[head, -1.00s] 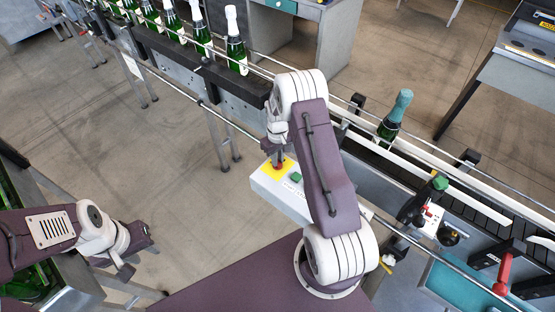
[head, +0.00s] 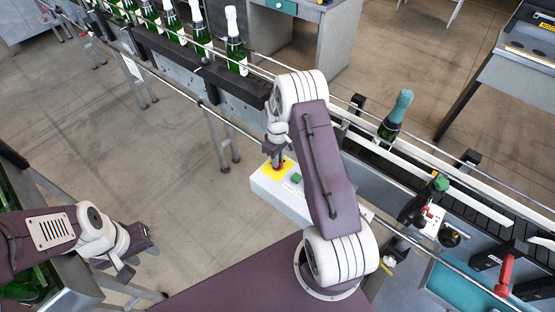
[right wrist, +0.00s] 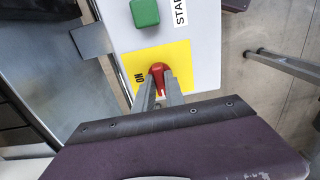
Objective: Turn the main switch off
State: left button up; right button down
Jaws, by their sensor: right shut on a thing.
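The main switch is a red knob on a yellow plate (head: 268,166) on a light grey control box (head: 275,188). In the right wrist view the red knob (right wrist: 159,70) stands on the yellow plate (right wrist: 176,57), with the printed word ON beside it. My right gripper (right wrist: 160,88) is shut on the red knob; its fingers hide part of it. In the head view my right gripper (head: 276,162) reaches down onto the plate. My left gripper (head: 128,274) hangs at the lower left, far from the box, and its jaw opening is unclear.
A green button (head: 297,178) sits beside the switch, and also shows in the right wrist view (right wrist: 145,12). Behind runs a conveyor with several green bottles (head: 236,45). A foil-topped bottle (head: 394,118) stands on the line at right.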

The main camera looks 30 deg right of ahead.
jog(key=c, duration=1.4)
grip_release()
jog(key=shift+r, duration=0.1)
jog(key=shift+w+r, duration=0.1)
jog(key=shift+r, duration=0.25)
notch_tip(320, 180, up, 8)
jog(key=b, duration=0.1)
jog(key=shift+r, duration=0.15)
